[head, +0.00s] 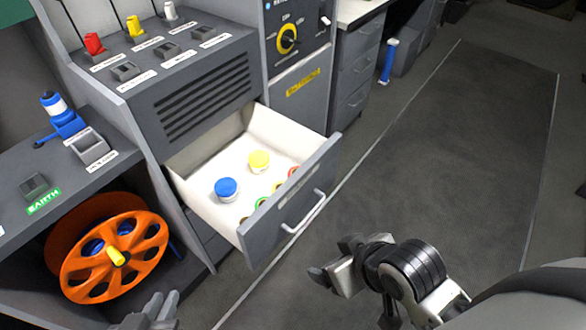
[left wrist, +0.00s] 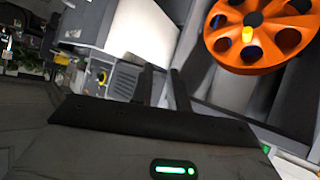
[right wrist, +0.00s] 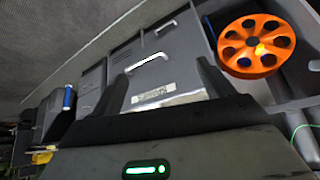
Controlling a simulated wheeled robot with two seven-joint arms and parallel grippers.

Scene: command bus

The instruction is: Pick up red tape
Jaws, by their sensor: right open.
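The open drawer (head: 222,158) holds a ring of red tape (head: 294,171) near its front right; the drawer front hides part of the ring. My right gripper (head: 322,278) is in front of and below the drawer, apart from it. In the right wrist view its two fingers (right wrist: 162,85) stand wide apart with nothing between them. My left gripper (head: 160,305) is at the bottom edge of the head view, left of the drawer. In the left wrist view its fingers (left wrist: 163,88) stand apart with a narrow empty gap.
A blue roll (head: 227,189), a yellow roll (head: 259,161) and a green ring (head: 262,202) are also in the drawer. The drawer handle (head: 304,213) sticks out towards me. An orange reel (head: 78,268) stands at lower left. The floor on the right is clear.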

